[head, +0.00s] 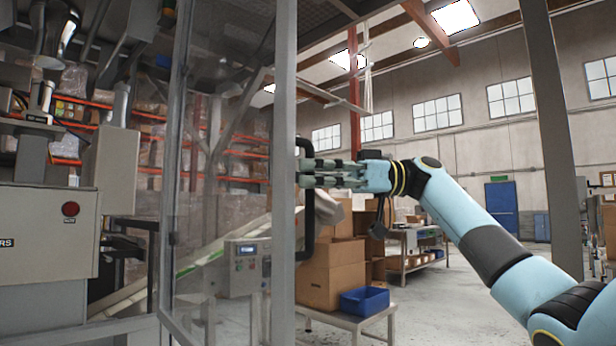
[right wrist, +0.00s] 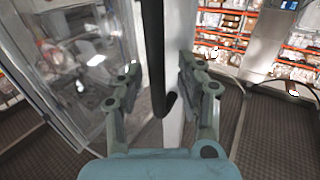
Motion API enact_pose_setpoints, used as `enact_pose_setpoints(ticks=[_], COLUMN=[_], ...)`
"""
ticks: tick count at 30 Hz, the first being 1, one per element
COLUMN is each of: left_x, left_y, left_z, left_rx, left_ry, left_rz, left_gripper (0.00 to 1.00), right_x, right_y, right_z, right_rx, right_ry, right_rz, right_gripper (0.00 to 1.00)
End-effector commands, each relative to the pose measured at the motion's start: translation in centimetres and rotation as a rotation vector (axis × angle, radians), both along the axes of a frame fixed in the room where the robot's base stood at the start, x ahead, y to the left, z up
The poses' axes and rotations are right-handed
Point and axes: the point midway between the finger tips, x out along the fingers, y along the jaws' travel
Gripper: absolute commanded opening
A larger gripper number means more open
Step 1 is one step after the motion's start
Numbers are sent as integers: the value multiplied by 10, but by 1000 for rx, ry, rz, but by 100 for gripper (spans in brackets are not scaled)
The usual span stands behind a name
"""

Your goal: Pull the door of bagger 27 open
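The door (head: 284,120) of the bagger is a clear pane in a grey metal frame, standing upright left of centre in the head view. A black bar handle (head: 309,232) is fixed along its right upright. My right gripper (head: 306,172) reaches the handle from the right. In the right wrist view the gripper (right wrist: 158,72) has its fingers apart, one on each side of the black handle (right wrist: 154,45) and the pale door upright (right wrist: 180,25). A gap shows beside the handle, so it is not clasped. I cannot tell whether the door is ajar. My left gripper is out of view.
A control box (head: 247,267) and conveyor show through the pane. Cartons (head: 330,272) and a blue bin (head: 364,300) on a low table stand just behind the handle. A grey post (head: 552,140) rises at right. Floor between is clear.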

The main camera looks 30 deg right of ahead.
Motion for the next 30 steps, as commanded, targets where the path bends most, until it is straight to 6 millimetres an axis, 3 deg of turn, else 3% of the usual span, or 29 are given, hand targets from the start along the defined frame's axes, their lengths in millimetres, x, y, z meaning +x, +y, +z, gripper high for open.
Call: enact_pose_setpoints(ticks=[15, 21, 30], left_x=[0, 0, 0], left_y=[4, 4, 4], left_z=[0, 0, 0], left_rx=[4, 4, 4], left_ry=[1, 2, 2], left_rz=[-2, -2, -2], left_gripper=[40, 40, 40], right_x=[-22, -25, -25], right_y=[-99, -112, -112], right_z=[0, 0, -1], right_rx=[0, -1, -1], right_ry=[3, 1, 1], right_rz=[-3, -1, 0], right_gripper=[38, 38, 38])
